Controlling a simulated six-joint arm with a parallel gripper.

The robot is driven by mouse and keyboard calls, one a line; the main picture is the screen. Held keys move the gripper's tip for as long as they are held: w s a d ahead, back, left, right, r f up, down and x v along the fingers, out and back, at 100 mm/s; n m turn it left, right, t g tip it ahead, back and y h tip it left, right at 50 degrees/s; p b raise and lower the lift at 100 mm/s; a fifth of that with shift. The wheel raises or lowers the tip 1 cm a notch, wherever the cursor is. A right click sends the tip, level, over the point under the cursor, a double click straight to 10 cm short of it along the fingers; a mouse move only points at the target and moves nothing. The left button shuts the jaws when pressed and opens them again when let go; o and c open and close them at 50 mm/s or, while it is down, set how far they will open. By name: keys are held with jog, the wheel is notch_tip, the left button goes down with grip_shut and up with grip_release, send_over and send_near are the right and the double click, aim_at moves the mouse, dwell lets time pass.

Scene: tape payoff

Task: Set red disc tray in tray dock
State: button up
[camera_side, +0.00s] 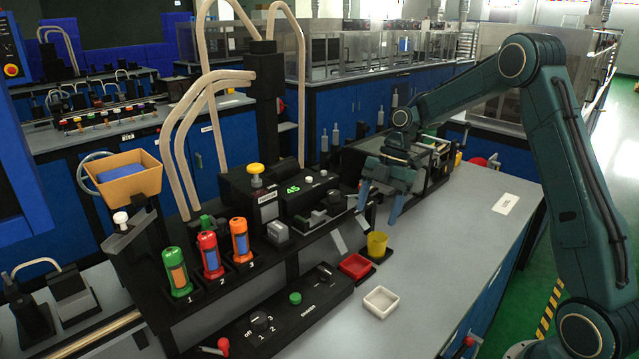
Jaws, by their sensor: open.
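The red disc tray (355,265) is a small square open tray on the grey bench, right of the black control panel. A dark base shows around its edge; I cannot tell from this view whether that is the tray dock or how the tray sits in it. My gripper (380,208) is open, pointing down, with its two blue fingers apart and nothing seen between them. It hangs above and behind the red tray, clear of it, near the black machine.
A yellow cup (377,244) in a black holder stands just behind the red tray. A white square tray (380,302) lies in front. The black control panel (291,316) and numbered canisters (209,255) are at left. The bench (450,235) is clear to the right.

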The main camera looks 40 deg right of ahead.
jog(key=s+a+r+m+t+h, duration=0.2)
jog(key=s+a+r+m, duration=0.7)
jog(key=r, duration=0.3)
jog(key=s+a+r+m+t+h, duration=0.1)
jog(key=s+m, duration=0.3)
jog(key=s, duration=0.4)
jog(key=s+a+m+t+h, duration=0.1)
jog(key=s+m+t, duration=0.1)
jog(key=s+m, duration=0.3)
jog(key=s, duration=0.4)
jog(key=shift+a+r+t, duration=0.25)
jog(key=shift+r+t, duration=0.05)
jog(key=shift+r, duration=0.1)
jog(key=shift+c, duration=0.4)
